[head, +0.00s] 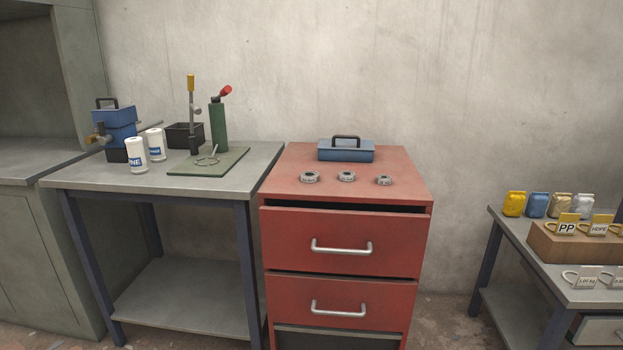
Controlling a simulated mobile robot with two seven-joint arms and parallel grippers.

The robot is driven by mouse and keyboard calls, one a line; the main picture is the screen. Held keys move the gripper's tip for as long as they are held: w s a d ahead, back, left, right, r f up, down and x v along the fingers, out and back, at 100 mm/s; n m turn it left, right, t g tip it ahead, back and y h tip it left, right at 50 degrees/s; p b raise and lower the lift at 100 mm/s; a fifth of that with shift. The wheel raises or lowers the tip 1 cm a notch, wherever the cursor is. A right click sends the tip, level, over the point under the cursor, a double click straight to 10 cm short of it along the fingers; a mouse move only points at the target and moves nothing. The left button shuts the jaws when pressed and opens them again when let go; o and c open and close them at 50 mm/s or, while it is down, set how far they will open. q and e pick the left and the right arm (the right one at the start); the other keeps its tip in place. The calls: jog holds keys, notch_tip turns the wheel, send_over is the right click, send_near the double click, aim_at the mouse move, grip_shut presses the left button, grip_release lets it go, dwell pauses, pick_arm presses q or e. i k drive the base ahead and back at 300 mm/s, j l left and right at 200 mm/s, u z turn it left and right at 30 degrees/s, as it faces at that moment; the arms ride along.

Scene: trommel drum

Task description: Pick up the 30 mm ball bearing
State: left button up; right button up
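Three grey ring-shaped bearings lie in a row on top of the red drawer cabinet (412,187). The left bearing (310,177) looks largest, the middle bearing (347,176) a little smaller, and the right bearing (384,180) smallest. They lie flat and apart from each other. Their markings are too small to read, so I cannot tell which one is 30 mm. Neither of my grippers is in view.
A blue box with a black handle (346,155) stands behind the bearings. The top drawer (338,243) looks slightly open. The left workbench (105,173) holds a green press (218,125) and two white canisters (136,155). Another table (510,235) stands at right.

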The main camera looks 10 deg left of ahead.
aim_at(308, 177)
jog(key=i+l, duration=0.4)
jog(key=i, duration=0.2)
jog(key=i+l+u, duration=0.55)
jog(key=i+l, duration=0.1)
